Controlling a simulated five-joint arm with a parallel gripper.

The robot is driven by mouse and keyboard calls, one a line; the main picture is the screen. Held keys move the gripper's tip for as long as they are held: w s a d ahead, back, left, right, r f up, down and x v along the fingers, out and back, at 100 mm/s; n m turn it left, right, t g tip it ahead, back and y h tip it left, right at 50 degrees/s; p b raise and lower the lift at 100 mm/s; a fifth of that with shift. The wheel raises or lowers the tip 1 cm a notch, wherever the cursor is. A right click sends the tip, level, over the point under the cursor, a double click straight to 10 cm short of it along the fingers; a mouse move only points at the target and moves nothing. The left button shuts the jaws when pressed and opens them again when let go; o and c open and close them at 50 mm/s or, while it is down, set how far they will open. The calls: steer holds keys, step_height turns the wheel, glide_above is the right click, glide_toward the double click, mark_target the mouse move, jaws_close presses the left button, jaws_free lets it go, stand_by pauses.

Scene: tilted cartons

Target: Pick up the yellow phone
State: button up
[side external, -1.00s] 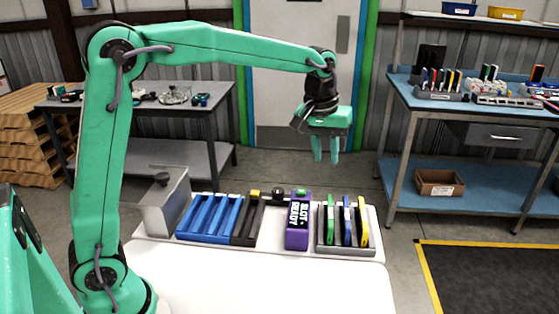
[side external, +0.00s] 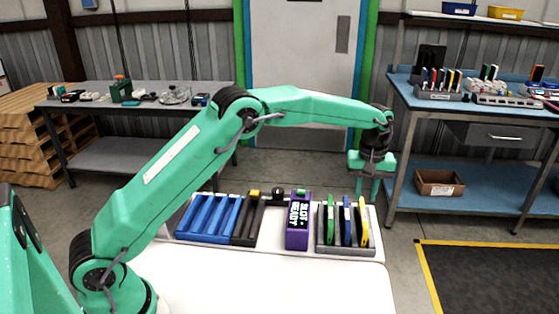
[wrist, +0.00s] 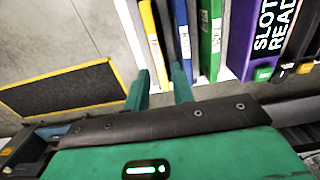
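The yellow phone (side external: 363,221) stands on edge at the right end of a grey rack, leaning slightly. In the wrist view the yellow phone (wrist: 151,35) runs up from between my fingers, left of the blue phone. My gripper (side external: 368,195) is open, fingers pointing down, just above the yellow phone's top in the side view. In the wrist view my gripper (wrist: 160,82) has one finger on either side of the phone's near end. I cannot tell whether a finger touches it.
The blue phone (side external: 346,223) and green phone (side external: 330,219) stand close beside the yellow one in the grey rack (side external: 345,251). A purple "SLOT READY" carton (side external: 297,240), a black holder (side external: 247,235) and a blue rack (side external: 207,236) are further left. The white table front (side external: 270,285) is clear.

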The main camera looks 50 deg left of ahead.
mark_target(363, 212)
steer(key=shift+f, duration=0.15)
steer(key=shift+f, duration=1.2)
steer(key=shift+f, duration=0.1)
steer(key=shift+d+f, duration=0.15)
steer(key=shift+f, duration=2.35)
steer(key=shift+c, duration=0.3)
jaws_close()
